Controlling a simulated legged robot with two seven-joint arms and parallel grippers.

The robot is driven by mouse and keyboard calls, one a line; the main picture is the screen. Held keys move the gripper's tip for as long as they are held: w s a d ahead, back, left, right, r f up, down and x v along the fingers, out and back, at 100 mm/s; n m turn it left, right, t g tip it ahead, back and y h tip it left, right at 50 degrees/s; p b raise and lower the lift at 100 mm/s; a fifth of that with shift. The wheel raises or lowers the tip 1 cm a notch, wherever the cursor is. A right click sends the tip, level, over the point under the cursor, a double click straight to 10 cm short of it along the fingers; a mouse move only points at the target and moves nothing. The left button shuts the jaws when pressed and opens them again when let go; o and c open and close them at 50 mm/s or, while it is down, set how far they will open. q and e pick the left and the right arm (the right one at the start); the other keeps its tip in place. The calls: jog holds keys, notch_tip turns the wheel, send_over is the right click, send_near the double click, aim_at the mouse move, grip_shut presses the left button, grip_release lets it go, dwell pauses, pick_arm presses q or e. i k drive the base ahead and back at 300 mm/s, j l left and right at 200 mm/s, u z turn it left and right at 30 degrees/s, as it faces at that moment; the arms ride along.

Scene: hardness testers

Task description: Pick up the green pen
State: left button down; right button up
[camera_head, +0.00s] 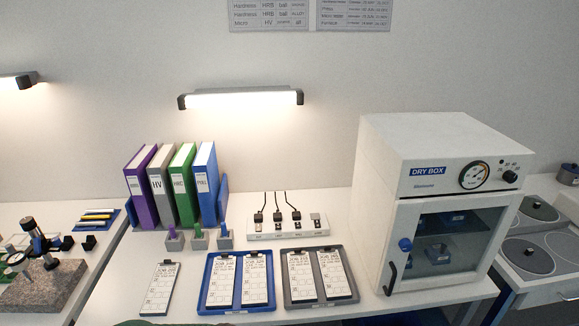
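A small green upright item (198,229), which looks like the green pen, stands in a grey block holder (199,243) on the white table. A similar purple item (171,231) stands in a block to its left. A similar blue item (223,228) stands in a block to its right. The items are small in the picture, so I cannot make out their exact shape. Neither of my grippers is in view.
Upright binders (183,185) stand behind the holders. A white connector strip (288,229) lies to the right. A blue tray (239,308) and a grey tray (319,302) with job cards lie in front, beside a clipboard (159,289). A dry box (445,150) stands on the right.

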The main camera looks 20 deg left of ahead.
aim_at(198, 230)
jog(key=i+j+u, duration=0.15)
jog(key=j+u, duration=0.3)
jog(key=i+j+u, duration=0.2)
jog(key=u, duration=0.2)
jog(key=i+j+u, duration=0.3)
jog(key=u, duration=0.15)
jog(key=j, duration=0.1)
